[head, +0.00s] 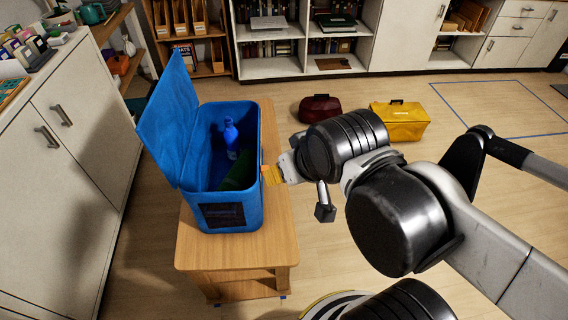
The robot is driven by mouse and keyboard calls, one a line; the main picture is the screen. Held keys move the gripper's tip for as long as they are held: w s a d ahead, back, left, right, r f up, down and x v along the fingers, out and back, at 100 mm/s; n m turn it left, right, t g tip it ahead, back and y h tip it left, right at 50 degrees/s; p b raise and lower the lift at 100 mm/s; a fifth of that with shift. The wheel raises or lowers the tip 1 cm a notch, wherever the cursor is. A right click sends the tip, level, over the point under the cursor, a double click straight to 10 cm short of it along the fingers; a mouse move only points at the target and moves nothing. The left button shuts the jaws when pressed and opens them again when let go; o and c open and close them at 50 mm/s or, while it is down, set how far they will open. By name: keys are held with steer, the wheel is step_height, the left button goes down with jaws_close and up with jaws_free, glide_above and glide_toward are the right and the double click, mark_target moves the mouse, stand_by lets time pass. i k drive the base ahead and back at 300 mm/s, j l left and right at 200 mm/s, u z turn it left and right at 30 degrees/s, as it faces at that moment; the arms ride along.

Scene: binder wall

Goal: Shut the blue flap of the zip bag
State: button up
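The blue zip bag (236,215) stands on a small wooden table. Its blue flap (169,118) is raised, hinged at the bag's left side and tilted up and outward to the left. Inside the bag are a blue bottle (231,138) and a dark green item (237,174). My gripper (272,174) is at the bag's right side, close to its right wall, on the far side from the flap. A yellow-orange part shows at its tip. My wrist hides most of the gripper, so I cannot tell whether it touches the bag or whether its fingers are open.
The wooden table (240,251) has bare top in front of the bag. White cabinets (75,135) stand close on the left. A dark red bag (320,107) and a yellow bag (400,121) lie on the floor behind my arm. Shelves (297,67) line the back wall.

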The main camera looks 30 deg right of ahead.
mark_target(165, 126)
steer(key=i+j+z, duration=0.2)
steer(key=j+z, duration=0.15)
steer(key=j, duration=0.6)
steer(key=i+j+z, duration=0.1)
steer(key=j+z, duration=0.3)
steer(key=j, duration=0.55)
steer(key=j+z, duration=0.35)
steer(key=j, duration=0.6)
